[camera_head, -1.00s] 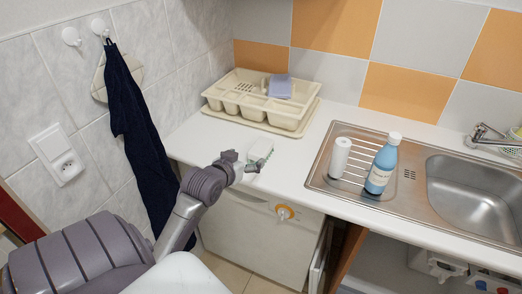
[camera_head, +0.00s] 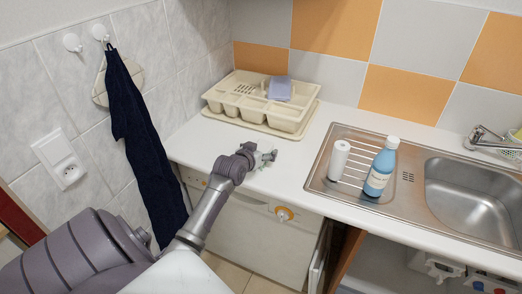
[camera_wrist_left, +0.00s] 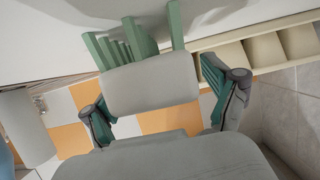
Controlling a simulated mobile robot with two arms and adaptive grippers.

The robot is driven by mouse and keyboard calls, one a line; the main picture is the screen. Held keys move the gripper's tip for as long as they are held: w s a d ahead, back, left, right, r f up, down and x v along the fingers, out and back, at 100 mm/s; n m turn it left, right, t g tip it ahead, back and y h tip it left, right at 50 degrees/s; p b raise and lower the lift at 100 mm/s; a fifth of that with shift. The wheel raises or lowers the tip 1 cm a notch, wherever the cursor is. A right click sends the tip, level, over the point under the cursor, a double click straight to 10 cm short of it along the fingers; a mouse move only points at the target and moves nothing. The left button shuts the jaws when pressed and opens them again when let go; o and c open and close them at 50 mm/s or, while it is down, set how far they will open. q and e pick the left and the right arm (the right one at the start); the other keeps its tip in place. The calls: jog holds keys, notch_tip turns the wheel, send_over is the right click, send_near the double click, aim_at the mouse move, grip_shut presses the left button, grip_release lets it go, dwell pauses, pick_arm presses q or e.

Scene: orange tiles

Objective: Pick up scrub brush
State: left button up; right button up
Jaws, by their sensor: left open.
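The scrub brush has a pale body and green bristles. In the left wrist view the brush (camera_wrist_left: 152,84) lies just ahead of my open left gripper (camera_wrist_left: 165,105), between its two spread fingers. No clear grip on it shows. In the head view my left gripper (camera_head: 263,157) is over the front left part of the counter, at the brush's place. There the gripper hides most of the brush. My right gripper is not in view.
A beige dish rack (camera_head: 233,106) with a purple item stands behind on the white counter (camera_head: 290,158). A white cup-like cylinder (camera_head: 339,160) and a blue bottle (camera_head: 381,168) stand on the steel drainer at right. A dark towel (camera_head: 140,150) hangs on the left wall.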

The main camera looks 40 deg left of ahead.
pick_arm(q)
jog(key=shift+s+r, duration=0.1)
jog(key=shift+c, duration=0.5)
jog(key=c, duration=1.1)
jog(key=shift+c, duration=0.4)
